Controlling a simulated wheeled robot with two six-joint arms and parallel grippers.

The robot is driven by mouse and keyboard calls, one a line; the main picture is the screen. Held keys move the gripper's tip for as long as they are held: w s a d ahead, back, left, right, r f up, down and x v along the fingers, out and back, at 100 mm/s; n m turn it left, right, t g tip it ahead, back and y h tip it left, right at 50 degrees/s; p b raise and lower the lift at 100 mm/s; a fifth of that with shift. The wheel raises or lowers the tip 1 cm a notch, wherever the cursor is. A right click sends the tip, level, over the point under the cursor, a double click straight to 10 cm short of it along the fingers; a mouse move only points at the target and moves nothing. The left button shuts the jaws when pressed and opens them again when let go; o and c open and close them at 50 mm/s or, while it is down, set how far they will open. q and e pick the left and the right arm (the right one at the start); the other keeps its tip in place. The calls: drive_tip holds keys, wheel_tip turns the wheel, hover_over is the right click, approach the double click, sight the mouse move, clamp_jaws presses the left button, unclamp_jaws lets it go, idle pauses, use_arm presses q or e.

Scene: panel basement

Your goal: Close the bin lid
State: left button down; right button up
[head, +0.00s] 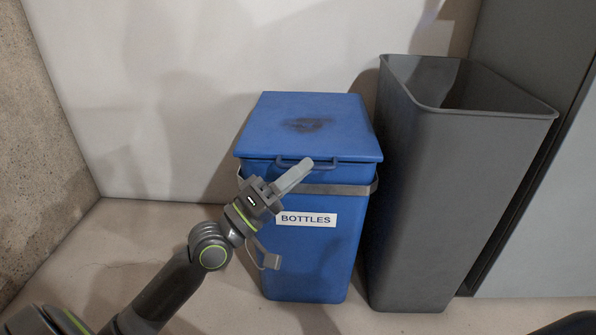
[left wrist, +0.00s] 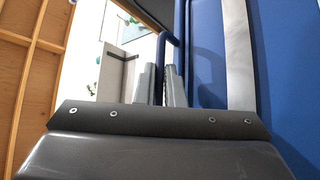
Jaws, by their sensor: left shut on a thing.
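The blue bin (head: 315,240) stands on the floor against the wall, with a white BOTTLES label and a grey band around it. Its blue lid (head: 300,115), with a dark smudge on top, lies flat over the bin mouth; I cannot tell if a thin gap is left under its front edge. My left gripper (head: 300,170) is at the lid's front edge, shut on the lid handle (head: 325,160). In the left wrist view the fingers (left wrist: 163,86) have the blue handle bar (left wrist: 161,50) between them. My right gripper is not in view.
A tall grey open bin (head: 430,200) stands close to the right of the blue bin. A grey panel (head: 545,190) is behind it at the right. A rough wall (head: 40,150) is at the left. The floor (head: 130,240) left of the blue bin is clear.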

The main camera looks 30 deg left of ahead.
use_arm(q)
drive_tip(key=shift+w+a+f, duration=0.15)
drive_tip(key=shift+w+f, duration=0.1)
drive_tip(key=shift+f, duration=0.4)
drive_tip(key=c, duration=1.8)
unclamp_jaws()
drive_tip(key=shift+w+f, duration=0.1)
drive_tip(key=shift+f, duration=0.05)
drive_tip(key=b+v, duration=0.3)
drive_tip(key=v, duration=1.4)
drive_tip(key=shift+s, duration=0.3)
